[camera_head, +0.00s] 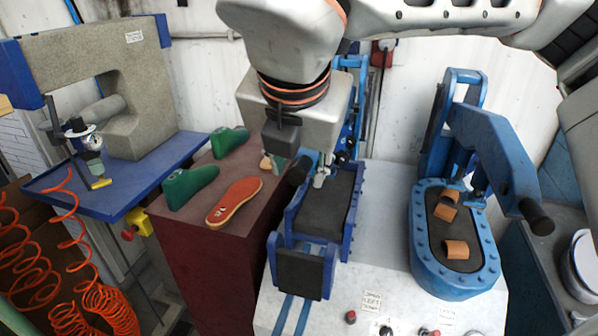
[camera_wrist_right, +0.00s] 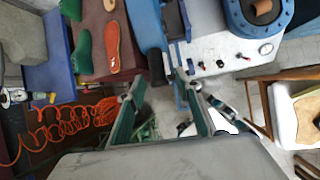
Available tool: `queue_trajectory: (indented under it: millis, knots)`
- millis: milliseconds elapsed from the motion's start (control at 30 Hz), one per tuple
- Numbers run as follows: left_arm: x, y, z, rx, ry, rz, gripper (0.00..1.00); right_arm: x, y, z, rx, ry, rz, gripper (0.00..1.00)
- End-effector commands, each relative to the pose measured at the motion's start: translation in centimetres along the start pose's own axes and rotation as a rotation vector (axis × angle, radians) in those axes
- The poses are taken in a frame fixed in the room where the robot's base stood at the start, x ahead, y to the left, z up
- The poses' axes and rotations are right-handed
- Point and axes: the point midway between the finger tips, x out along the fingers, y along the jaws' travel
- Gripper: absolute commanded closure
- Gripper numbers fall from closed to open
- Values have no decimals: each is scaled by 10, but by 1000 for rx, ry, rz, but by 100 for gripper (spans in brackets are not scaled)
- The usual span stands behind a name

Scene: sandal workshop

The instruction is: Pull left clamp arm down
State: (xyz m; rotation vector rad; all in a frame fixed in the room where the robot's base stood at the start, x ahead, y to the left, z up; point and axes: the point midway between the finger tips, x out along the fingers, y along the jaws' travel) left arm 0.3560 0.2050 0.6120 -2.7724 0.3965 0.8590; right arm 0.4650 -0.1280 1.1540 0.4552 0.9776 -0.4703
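The left clamp arm is mostly hidden behind my right arm in the head view; its black handle (camera_head: 298,171) shows below my wrist. In the right wrist view the blue left clamp arm (camera_wrist_right: 146,24) ends in this black handle (camera_wrist_right: 157,68). My right gripper (camera_head: 298,174) is open. In the right wrist view its fingers (camera_wrist_right: 163,84) stand apart, one on each side of the handle's end; contact cannot be told. The left press bed (camera_head: 325,205), dark with blue sides, lies below and to the right. My left gripper is not in view.
The right press (camera_head: 456,280) holds several brown pieces; its blue clamp arm (camera_head: 497,150) has a black handle. Green shoe lasts (camera_head: 190,186) and an orange sole (camera_head: 234,202) lie on the dark red block (camera_head: 205,260). Orange coiled hoses (camera_head: 100,305) lie at left.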

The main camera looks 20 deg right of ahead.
Motion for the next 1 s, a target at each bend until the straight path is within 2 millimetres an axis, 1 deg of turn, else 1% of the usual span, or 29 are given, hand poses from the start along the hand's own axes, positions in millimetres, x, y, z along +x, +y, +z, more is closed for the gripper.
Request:
queue_trajectory:
  millis: [33,200,300,433,500,633,1000]
  knots:
    - [0,0,0,-1,0,0,100,-12,1,1,1,-5,4,66]
    - [0,1,0,-1,-1,1,100,-47,1,0,0,-3,2,66]
    - [0,1,0,-1,-1,1,100,-66,0,0,-1,-2,1,66]
    - [0,1,0,-2,-1,1,100,-82,0,0,-1,-1,-1,66]
    - [0,1,0,-2,-1,1,100,-88,0,-1,-1,0,-3,66]
    - [0,1,0,-2,-1,1,100,-93,-1,-1,-2,2,-4,66]
    - [0,1,0,-2,-1,2,100,-94,-1,-1,-3,2,-3,66]
